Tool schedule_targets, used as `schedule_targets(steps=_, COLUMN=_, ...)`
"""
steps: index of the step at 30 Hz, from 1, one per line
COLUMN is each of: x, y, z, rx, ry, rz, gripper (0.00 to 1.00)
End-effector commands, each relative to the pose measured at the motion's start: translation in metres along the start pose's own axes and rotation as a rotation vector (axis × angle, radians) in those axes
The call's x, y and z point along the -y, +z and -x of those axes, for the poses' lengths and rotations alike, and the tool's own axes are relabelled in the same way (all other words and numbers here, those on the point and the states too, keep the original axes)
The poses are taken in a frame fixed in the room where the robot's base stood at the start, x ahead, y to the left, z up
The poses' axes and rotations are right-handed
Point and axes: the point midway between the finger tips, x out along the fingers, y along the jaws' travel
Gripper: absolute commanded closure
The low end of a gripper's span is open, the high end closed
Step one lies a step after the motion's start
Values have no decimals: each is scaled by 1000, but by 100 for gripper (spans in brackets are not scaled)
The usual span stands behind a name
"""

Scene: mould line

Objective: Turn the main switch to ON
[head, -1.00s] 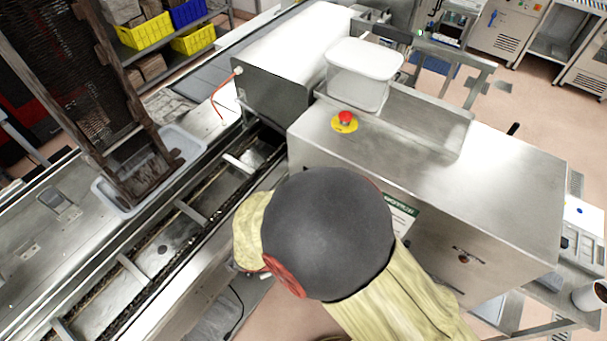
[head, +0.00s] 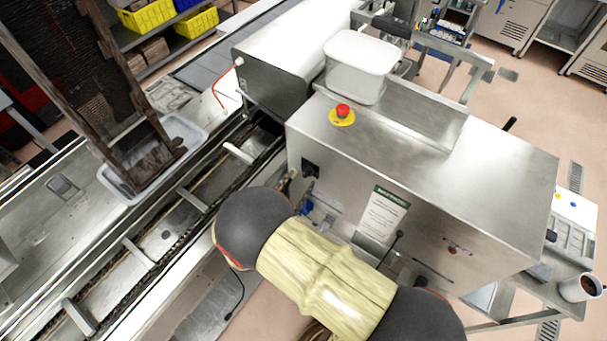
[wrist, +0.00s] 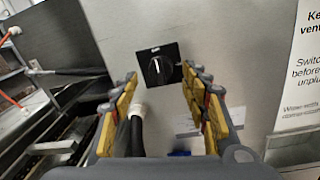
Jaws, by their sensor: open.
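The main switch (wrist: 159,66) is a black rotary knob on a square black plate on the steel cabinet's front. In the wrist view its pale pointer mark stands about upright, and the small lettering above it is too small to read. In the head view the switch (head: 310,168) shows on the cabinet's left part. My gripper (wrist: 162,88) is open, its yellow-padded fingers on either side of the view with the switch beyond and between their tips. No contact with the knob shows. In the head view my arm hides most of the gripper.
A red emergency button (head: 342,112) on a yellow base and a white tub (head: 360,68) are on top of the cabinet (head: 480,150). A notice (head: 383,215) is on its front. A black hose (wrist: 137,130) runs below the switch. A conveyor trough (head: 165,235) lies to the left.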

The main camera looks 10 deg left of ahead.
Motion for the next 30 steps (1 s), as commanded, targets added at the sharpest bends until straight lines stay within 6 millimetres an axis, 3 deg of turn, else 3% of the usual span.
schedule_targets(steps=7, x=1, y=0, z=-29, rx=-1, ry=-2, rz=1, gripper=54)
schedule_targets(steps=18, x=1, y=0, z=-34, rx=-2, ry=-1, rz=0, gripper=55)
schedule_targets(steps=30, x=1, y=0, z=-34, rx=-2, ry=-1, rz=0, gripper=77)
